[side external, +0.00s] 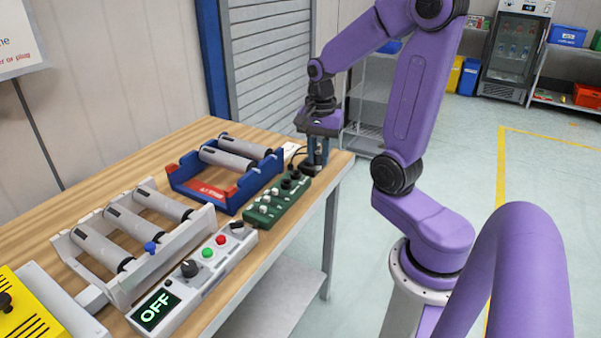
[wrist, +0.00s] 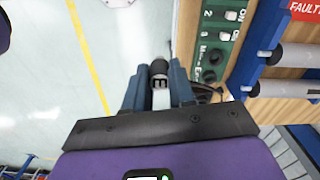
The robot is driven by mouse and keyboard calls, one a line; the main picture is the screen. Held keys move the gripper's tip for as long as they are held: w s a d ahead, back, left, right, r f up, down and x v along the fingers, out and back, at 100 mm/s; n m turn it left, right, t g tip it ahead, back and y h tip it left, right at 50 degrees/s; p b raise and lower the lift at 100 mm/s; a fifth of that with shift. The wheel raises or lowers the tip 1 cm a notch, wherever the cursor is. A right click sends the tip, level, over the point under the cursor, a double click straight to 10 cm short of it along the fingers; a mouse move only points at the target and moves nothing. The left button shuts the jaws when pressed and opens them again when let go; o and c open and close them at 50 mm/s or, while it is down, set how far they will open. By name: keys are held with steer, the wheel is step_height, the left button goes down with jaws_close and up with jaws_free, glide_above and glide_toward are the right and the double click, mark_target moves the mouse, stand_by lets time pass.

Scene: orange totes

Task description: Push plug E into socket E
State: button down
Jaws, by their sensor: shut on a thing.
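In the side view my gripper (side external: 317,152) points down at the far right end of the workbench, just beyond the green panel box (side external: 262,214); the plug is hard to make out there. The green panel (wrist: 222,28) lies to the right of the plug in the wrist view, apart from it. A dark round socket (wrist: 209,76) shows at its near end; its letter is too blurred to read surely.
A blue-red cradle (side external: 215,198) with grey rollers stands beside the green panel. A white rack (side external: 150,278) of rollers and a control box (side external: 192,280) reading OFF stand nearer. A black cable (wrist: 207,90) runs by the gripper. The bench edge is close.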

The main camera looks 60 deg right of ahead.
steer(key=shift+w+d+f, duration=1.8)
steer(key=shift+w, duration=0.35)
steer(key=shift+w+d+f, duration=1.75)
steer(key=shift+w, duration=0.35)
steer(key=shift+w+d+f, duration=1.8)
steer(key=shift+w, duration=0.35)
steer(key=shift+f, duration=1.15)
steer(key=c, duration=0.9)
jaws_free()
steer(key=shift+o, duration=0.2)
steer(key=shift+r, duration=0.1)
step_height(320, 180, up, 17)
steer(key=shift+r, duration=0.15)
steer(key=shift+a, duration=0.1)
